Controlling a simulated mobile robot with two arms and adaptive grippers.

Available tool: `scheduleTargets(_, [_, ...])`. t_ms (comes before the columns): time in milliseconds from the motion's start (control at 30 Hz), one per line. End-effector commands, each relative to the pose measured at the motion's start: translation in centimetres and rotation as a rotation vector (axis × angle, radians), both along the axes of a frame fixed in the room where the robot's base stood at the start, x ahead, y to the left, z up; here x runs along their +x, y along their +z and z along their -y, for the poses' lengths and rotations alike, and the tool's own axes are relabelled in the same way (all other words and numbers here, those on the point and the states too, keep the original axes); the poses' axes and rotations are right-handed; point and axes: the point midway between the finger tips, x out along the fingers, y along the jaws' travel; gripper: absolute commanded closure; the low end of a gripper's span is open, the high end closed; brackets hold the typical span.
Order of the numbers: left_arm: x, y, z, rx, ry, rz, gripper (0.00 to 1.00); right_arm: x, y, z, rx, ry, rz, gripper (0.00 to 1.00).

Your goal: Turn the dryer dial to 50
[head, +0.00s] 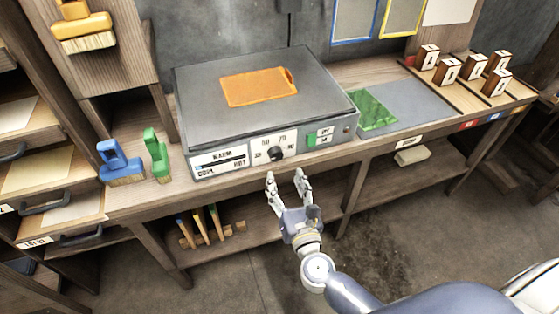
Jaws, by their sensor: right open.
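The dryer is a grey box (318,95) on the wooden bench. Its black dial (276,154) sits on a white scale plate on the front face, with small numbers around the upper side. The dial's exact pointer direction is too small to tell. My right gripper (285,176) is open and empty, just below and in front of the dial, apart from it, with its fingers pointing toward the dryer's front. My left gripper is not in view.
An orange board (259,87) lies on the dryer's top. A green switch panel (319,137) is right of the dial. Blue (121,161) and green (156,155) brushes stand left of the dryer. The bench edge runs beneath the dryer; floor space in front is clear.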

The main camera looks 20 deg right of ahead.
Motion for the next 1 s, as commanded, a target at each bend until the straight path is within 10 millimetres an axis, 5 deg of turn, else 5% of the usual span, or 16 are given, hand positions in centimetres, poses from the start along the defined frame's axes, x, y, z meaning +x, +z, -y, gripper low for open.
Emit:
scheduleTargets(400, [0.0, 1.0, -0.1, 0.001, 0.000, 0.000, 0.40, 6.9, 0.0, 0.3, 0.002, -0.001, -0.001, 0.47])
scheduleTargets(833, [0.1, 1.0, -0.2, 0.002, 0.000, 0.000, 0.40, 7.9, -0.1, 0.4, 0.004, -0.001, -0.002, 0.47])
scheduleTargets(1000, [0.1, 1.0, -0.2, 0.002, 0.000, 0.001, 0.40, 7.9, -0.1, 0.4, 0.003, -0.001, -0.002, 0.83])
